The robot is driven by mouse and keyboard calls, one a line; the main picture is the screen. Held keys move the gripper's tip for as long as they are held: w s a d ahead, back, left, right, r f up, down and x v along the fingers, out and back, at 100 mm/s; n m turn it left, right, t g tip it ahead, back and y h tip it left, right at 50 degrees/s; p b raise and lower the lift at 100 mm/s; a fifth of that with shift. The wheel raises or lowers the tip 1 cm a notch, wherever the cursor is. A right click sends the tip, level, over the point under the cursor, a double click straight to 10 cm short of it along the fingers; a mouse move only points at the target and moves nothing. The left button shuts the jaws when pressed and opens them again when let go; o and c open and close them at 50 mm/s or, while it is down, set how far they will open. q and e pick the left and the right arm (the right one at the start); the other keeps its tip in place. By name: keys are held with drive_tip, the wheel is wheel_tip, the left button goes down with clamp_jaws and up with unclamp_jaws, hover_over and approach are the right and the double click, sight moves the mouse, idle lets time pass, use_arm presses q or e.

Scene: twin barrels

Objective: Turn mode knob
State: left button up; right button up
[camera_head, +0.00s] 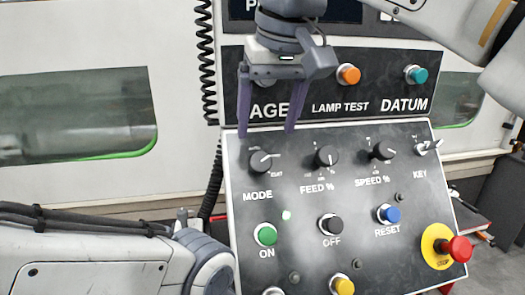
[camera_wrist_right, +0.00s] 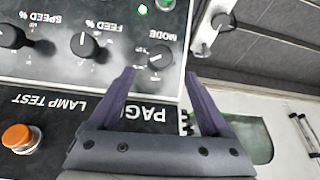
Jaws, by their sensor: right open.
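The mode knob (camera_head: 260,162) is a small black dial with a white pointer line, at the upper left of the sloped control panel (camera_head: 300,182). Its line points to the upper right in the head view. My right gripper (camera_head: 267,132) is open and empty, its two purple fingers pointing down just above the knob in the picture. In the right wrist view the mode knob (camera_wrist_right: 159,58) lies just beyond the gap between the spread fingertips (camera_wrist_right: 160,74). No contact with the knob shows. My left arm enters at the lower left, but its gripper fingers do not show.
The feed knob (camera_head: 326,156) and speed knob (camera_head: 383,150) sit right of the mode knob, then the key switch (camera_head: 428,147). Below are the green ON button (camera_head: 265,234) and a red emergency stop (camera_head: 458,249). A coiled black cable (camera_head: 207,60) hangs at the left.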

sight(262, 159)
drive_tip(key=x, duration=0.7)
drive_tip(key=shift+w+f, duration=0.1)
drive_tip(key=shift+f, duration=0.3)
clamp_jaws()
